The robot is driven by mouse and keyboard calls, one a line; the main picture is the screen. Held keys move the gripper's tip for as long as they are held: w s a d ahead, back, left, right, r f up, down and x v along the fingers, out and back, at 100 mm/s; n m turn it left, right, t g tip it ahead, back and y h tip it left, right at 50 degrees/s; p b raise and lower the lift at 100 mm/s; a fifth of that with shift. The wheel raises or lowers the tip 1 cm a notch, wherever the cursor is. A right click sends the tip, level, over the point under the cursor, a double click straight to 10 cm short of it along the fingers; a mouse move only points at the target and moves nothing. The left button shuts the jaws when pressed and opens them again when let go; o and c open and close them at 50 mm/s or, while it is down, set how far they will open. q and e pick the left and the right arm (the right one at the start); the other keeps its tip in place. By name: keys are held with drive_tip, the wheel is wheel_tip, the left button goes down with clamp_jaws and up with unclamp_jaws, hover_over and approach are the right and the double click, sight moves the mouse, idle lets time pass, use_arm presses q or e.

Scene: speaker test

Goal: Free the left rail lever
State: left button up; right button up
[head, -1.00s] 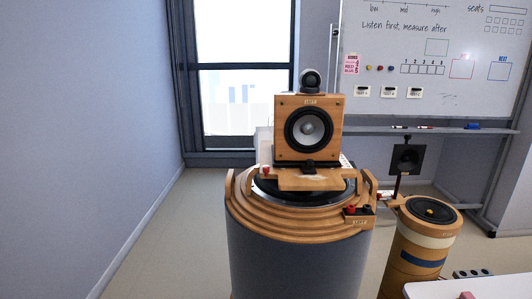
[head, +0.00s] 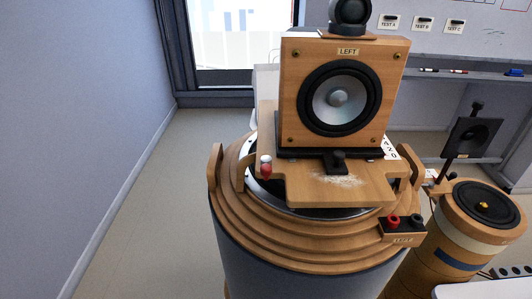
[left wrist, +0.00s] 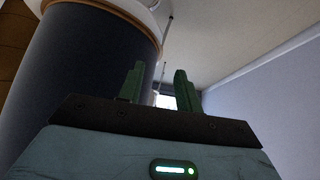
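A small lever with a red body and white top (head: 266,167) stands at the left edge of the wooden sled plate (head: 300,188), in front of the speaker. I take it for the left rail lever; whether it is locked cannot be told. A wooden speaker (head: 338,98) labelled LEFT sits on a black base on this plate, with a black knob (head: 336,161) at its front. My left gripper (left wrist: 158,75) shows only in the left wrist view, its two green fingers apart and nothing between them, beside the dark drum. My right gripper is not in view.
The stepped round wooden top (head: 300,246) has upright wooden posts and a terminal block (head: 403,230) with red and black posts. A second, lower round stand (head: 485,205) is at the right. A white surface (head: 490,290) fills the bottom right corner. Open floor lies left.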

use_arm(q)
wheel_tip(320, 180, up, 5)
drive_tip(key=a+g, duration=0.1)
drive_tip(key=g, duration=0.2)
drive_tip(key=m+t+h+p, duration=0.1)
drive_tip(key=m+t+h, duration=0.5)
drive_tip(key=m+h, duration=0.5)
approach(266, 166)
drive_tip(key=w+d+f+n+h, duration=0.1)
drive_tip(key=w+d+n+h, duration=0.1)
drive_tip(key=x, duration=0.5)
drive_tip(key=shift+w+d+f+p, duration=0.2)
drive_tip(key=shift+w+p, duration=0.1)
drive_tip(key=shift+p, duration=0.1)
drive_tip(key=shift+w+d, duration=0.4)
drive_tip(key=shift+d, duration=0.15)
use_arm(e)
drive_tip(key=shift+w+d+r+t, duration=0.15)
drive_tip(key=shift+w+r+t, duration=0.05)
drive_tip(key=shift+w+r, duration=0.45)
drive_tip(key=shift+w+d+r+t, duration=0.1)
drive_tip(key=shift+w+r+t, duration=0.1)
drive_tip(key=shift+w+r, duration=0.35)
use_arm(q)
drive_tip(key=shift+f, duration=0.1)
drive_tip(key=shift+c, duration=0.3)
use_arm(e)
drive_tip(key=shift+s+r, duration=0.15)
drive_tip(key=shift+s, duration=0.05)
